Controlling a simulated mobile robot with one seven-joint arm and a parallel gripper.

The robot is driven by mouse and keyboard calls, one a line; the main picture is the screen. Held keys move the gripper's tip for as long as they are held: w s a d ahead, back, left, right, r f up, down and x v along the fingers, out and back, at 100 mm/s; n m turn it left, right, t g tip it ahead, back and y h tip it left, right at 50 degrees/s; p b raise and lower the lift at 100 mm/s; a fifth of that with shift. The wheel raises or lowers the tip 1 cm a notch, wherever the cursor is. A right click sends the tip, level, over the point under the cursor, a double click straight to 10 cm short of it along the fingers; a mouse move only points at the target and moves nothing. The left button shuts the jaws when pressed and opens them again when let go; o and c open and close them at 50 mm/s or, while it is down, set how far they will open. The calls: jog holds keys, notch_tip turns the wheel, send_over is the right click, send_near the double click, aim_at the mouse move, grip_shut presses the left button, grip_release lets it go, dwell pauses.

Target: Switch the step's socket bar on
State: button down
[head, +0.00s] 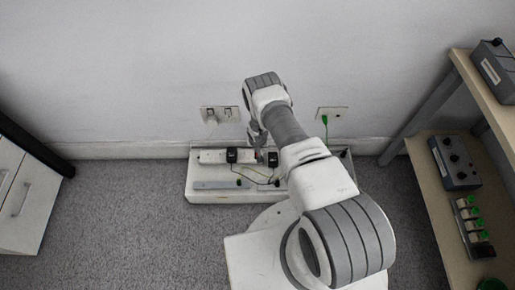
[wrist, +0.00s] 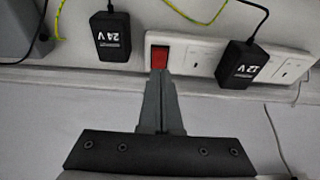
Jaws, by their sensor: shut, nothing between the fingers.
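The white socket bar (wrist: 203,57) lies on the white step (head: 215,197) against the wall, and its left part also shows in the head view (head: 211,157). Its red rocker switch (wrist: 159,56) is at the bar's left end in the wrist view. A black 12 V adapter (wrist: 242,64) is plugged into the bar. A black 24 V adapter (wrist: 110,36) is left of the bar in the wrist view, apart from it. My gripper (wrist: 159,72) is shut and empty, its tips at the lower edge of the red switch. I cannot tell whether they touch it.
Wall sockets (head: 220,115) are above the step, and another with a green plug (head: 325,119) is to the right. A wooden shelf (head: 440,200) with grey boxes stands at right, a white drawer cabinet (head: 25,205) at left. Cables cross the step. Carpet is clear at left.

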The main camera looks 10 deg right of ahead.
aim_at(257, 154)
jog(key=shift+s+f+b, duration=0.15)
jog(key=shift+f+b, duration=0.1)
jog(key=shift+f, duration=0.6)
jog(key=shift+s+f+b, duration=0.1)
jog(key=shift+f+b, duration=0.1)
jog(key=shift+f, duration=0.65)
jog(key=shift+a, duration=0.1)
jog(key=shift+s+a+f, duration=0.1)
jog(key=shift+s+f, duration=0.1)
jog(key=shift+f, duration=0.05)
jog(key=shift+w, duration=0.1)
jog(key=shift+w+d+r+b, duration=0.2)
jog(key=shift+w+r+b, duration=0.05)
jog(key=shift+w+b, duration=0.35)
jog(key=shift+r, duration=0.1)
jog(key=shift+w+r, duration=0.1)
